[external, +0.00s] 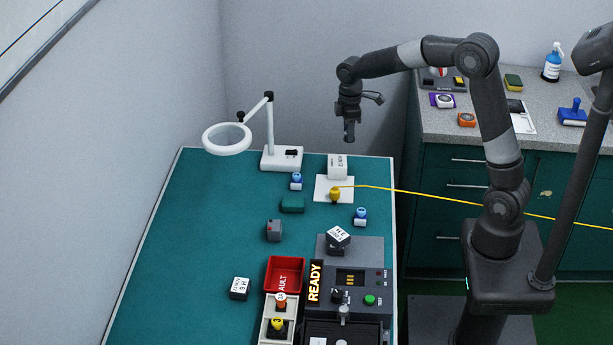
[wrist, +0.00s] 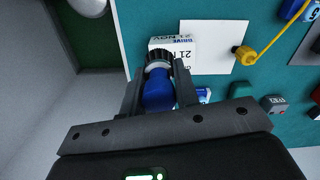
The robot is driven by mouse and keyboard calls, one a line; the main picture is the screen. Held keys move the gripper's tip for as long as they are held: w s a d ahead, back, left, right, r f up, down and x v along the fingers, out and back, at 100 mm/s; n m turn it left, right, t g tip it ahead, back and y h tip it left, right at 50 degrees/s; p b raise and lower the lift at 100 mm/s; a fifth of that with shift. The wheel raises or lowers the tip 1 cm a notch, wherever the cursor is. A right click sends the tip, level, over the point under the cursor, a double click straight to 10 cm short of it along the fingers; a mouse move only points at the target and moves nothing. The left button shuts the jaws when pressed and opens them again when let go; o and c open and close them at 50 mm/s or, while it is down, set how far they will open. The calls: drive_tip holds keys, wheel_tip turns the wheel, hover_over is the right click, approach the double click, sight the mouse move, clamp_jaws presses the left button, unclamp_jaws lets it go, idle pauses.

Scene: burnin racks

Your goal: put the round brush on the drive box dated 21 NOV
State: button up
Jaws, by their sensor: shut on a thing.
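The round brush, with a blue body (wrist: 158,95) and a dark ridged end, is between the fingers of my gripper (wrist: 158,78) in the wrist view; the gripper is shut on it. In the external view my gripper (external: 349,136) hangs above the back right of the bench, and the brush cannot be made out there. The white drive box (external: 338,166) stands below it, at the back of a white sheet (external: 322,188). In the wrist view the drive box (wrist: 183,48) reads "21 NOV", just beyond the brush, which hides part of it.
A yellow plug (external: 335,194) with a cable lies on the sheet. A magnifier lamp (external: 282,158) stands left of the box. Other boxes (external: 338,236) (external: 240,288), a green block (external: 292,205), a red bin (external: 284,274) and a test unit (external: 370,265) are nearer the front.

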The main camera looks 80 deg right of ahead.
drive_tip(key=w+a+f, duration=0.2)
drive_tip(key=w, duration=0.1)
drive_tip(key=shift+w+a+f, duration=0.15)
drive_tip(key=shift+w+f, duration=0.05)
drive_tip(key=shift+f, duration=2.05)
drive_tip(key=o, duration=1)
